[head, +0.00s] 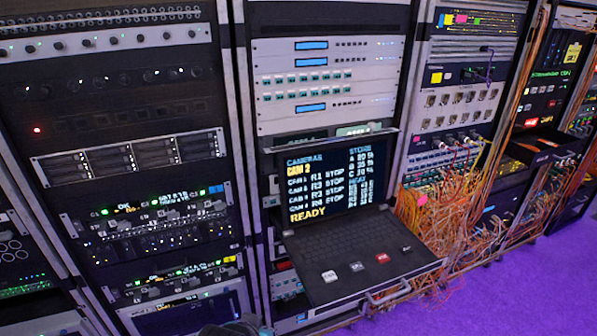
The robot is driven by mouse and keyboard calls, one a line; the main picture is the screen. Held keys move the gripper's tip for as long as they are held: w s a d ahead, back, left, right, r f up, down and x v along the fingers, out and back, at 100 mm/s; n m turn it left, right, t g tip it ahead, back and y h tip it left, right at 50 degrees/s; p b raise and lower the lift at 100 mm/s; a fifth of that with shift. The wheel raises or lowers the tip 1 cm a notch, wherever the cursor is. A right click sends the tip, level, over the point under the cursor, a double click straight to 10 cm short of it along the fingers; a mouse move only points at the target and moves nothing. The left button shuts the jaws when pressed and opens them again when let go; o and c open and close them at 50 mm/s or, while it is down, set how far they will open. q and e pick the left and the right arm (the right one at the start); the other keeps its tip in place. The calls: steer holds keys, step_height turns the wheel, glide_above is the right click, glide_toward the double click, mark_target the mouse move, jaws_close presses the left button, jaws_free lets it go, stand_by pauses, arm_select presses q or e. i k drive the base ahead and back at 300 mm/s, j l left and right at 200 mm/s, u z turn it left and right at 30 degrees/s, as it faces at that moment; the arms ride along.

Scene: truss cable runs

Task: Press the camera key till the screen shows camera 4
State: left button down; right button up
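An open console drawer (360,262) with a dark keyboard sticks out of the middle rack. Its raised screen (335,180) is lit and shows a "CAMERAS" list, a yellow line that seems to read CAM 2 or CAM 3, a "STORE" column and "READY" at the bottom. Along the drawer's front lie a white key (329,276), a dark key (357,266) and a red key (382,258), with small lettering too small to read surely. Neither gripper's fingers show. A dark shape (235,327) at the bottom edge is cut off and unclear.
A metal handle (388,293) juts out at the drawer's front. Tangled orange cables (450,220) hang close to the right of the drawer. Racks of lit equipment (130,150) stand to the left. Purple floor (520,295) is clear at the lower right.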

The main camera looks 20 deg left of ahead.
mark_target(330, 276)
steer(key=i+l, duration=0.1)
steer(key=l, duration=0.2)
steer(key=i+l, duration=0.15)
steer(key=l, duration=0.15)
steer(key=i+l, duration=0.1)
steer(key=l, duration=0.25)
steer(key=i+l, duration=0.15)
steer(key=l, duration=0.15)
steer(key=u, duration=1.75)
